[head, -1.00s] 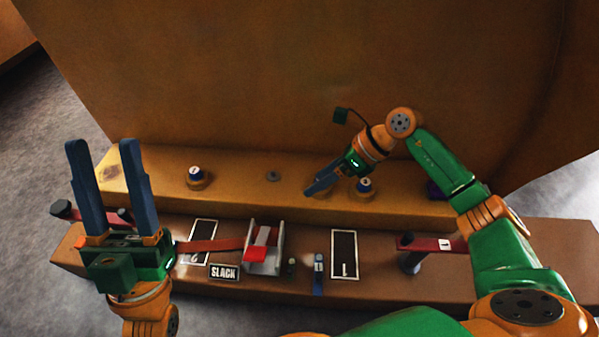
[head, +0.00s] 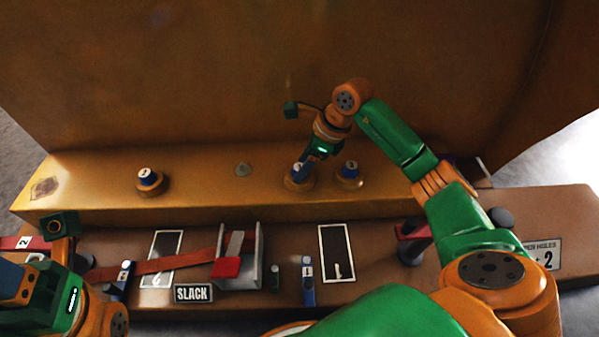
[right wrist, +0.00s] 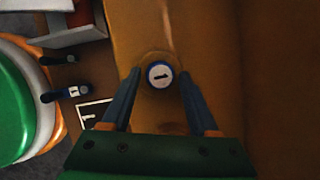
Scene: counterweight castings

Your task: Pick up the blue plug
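A blue plug with a white top marked 1 (right wrist: 160,75) stands in a round collar on the ledge. In the right wrist view it lies between the tips of my right gripper (right wrist: 158,82), which is open with a gap on both sides. In the head view my right gripper (head: 303,172) points down at this plug and partly hides it.
The yellow ledge (head: 90,192) runs along a tall brown casting wall (head: 200,80). In front are a grey bracket (head: 252,262) with a red strap (head: 170,265), a SLACK sign (head: 193,294), and blue tagged pieces (head: 308,285).

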